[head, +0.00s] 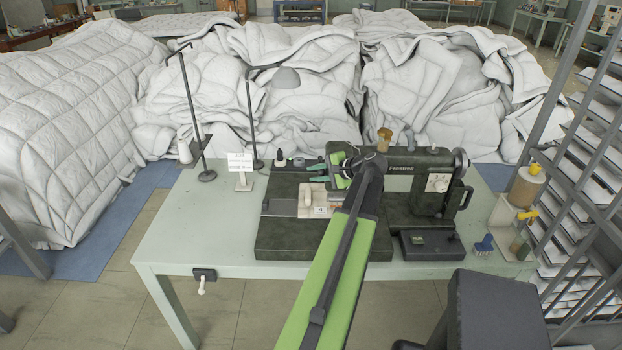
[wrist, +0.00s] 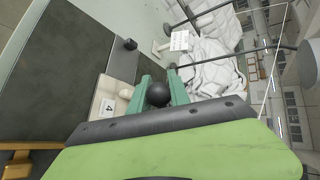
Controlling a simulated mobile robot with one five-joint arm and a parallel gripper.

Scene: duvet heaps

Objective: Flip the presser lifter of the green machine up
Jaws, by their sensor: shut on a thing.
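The dark green sewing machine (head: 418,178) stands on the pale green table, its arm running left from the handwheel. My gripper (head: 314,173) is at the machine's left end, and my arm hides part of its head. In the wrist view, my gripper's two teal fingers (wrist: 159,82) are closed on a round black knob (wrist: 158,95). The knob seems to be the end of the presser lifter; the rest of the lifter is hidden. A white plate marked 4 (wrist: 109,103) with a small pale knob (wrist: 125,93) lies just left of the fingers.
The pale green table (head: 180,225) has free room at its left. A thread stand (head: 206,176) and a small white sign (head: 240,162) stand there. White duvet heaps (head: 430,90) fill the space behind.

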